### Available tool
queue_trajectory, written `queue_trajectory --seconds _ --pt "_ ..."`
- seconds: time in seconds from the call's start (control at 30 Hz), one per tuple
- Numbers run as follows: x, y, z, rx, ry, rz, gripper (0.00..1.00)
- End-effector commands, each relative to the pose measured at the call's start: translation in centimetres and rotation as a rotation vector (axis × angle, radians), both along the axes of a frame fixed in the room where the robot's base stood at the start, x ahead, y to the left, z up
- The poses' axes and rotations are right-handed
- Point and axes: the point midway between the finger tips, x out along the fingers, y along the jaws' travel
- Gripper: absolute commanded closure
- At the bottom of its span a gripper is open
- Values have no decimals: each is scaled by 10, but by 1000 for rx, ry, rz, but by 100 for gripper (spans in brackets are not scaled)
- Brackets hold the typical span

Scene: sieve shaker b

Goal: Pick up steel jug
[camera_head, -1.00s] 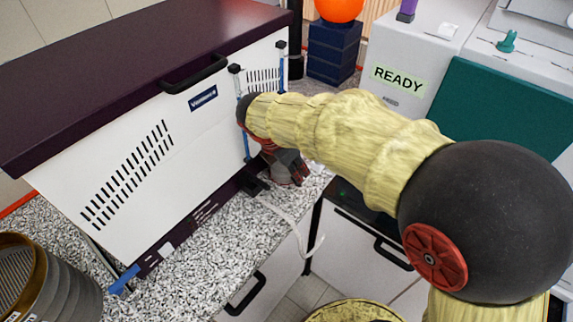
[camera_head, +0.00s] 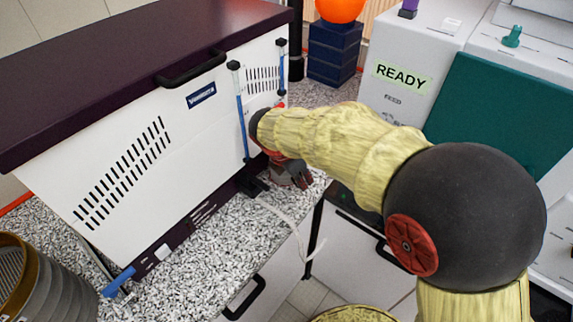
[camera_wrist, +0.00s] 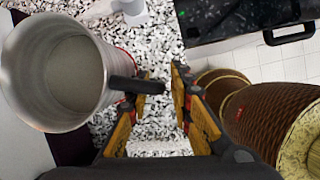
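The steel jug (camera_wrist: 62,75) is at the left of the wrist view, seen from above into its open, round mouth. Its black handle (camera_wrist: 135,86) sticks out to the right toward my gripper (camera_wrist: 160,82). My gripper is open, its two yellow-padded fingers apart. The handle crosses the left fingertip in the picture and its end lies in the gap; contact is not clear. In the head view my gripper (camera_head: 290,174) is low over the speckled counter, partly behind my arm. The jug cannot be made out there.
A white machine with a dark lid (camera_head: 120,60) stands left of my arm. A white hose (camera_head: 292,225) hangs over the counter (camera_head: 195,255) edge. A stack of sieves (camera_head: 45,285) is at front left. A grey unit marked READY (camera_head: 400,85) stands at right.

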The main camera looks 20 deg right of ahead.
Motion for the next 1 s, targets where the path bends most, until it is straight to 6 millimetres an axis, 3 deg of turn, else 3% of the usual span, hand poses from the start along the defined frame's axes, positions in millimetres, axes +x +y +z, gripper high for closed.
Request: queue_trajectory --seconds 0.33,1.0 --pt "0 0 0 0 0 0 100" --pt "0 0 1 1 -1 -1 100"
